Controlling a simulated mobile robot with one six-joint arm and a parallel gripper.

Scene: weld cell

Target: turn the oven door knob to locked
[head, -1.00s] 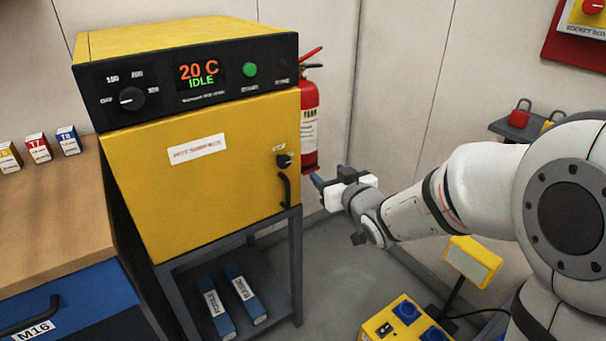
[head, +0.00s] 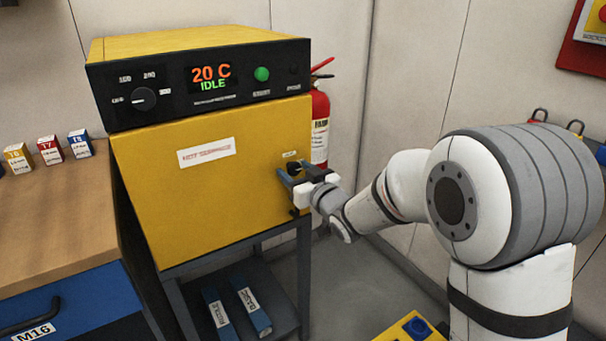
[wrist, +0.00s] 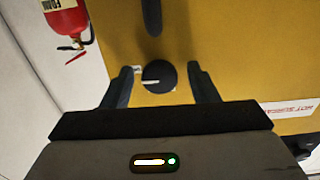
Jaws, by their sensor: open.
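The yellow oven (head: 240,185) has a shut door, and its display (head: 208,77) reads 20 C IDLE. The small black door knob (head: 294,167) sits at the door's upper right, partly hidden by my gripper (head: 290,173). In the wrist view the round knob (wrist: 159,76) lies between the two fingers of my gripper (wrist: 163,80), with a gap on each side. Its pale pointer line runs roughly sideways in that view. My gripper is open and not closed on the knob. A white label beside the knob is too blurred to read.
The dark door handle (wrist: 152,15) is close to the knob. A red fire extinguisher (head: 320,125) stands just behind the oven's right side. The workbench (head: 55,205) with small boxes is at the left. Blue binders (head: 253,310) lie on the stand's shelf.

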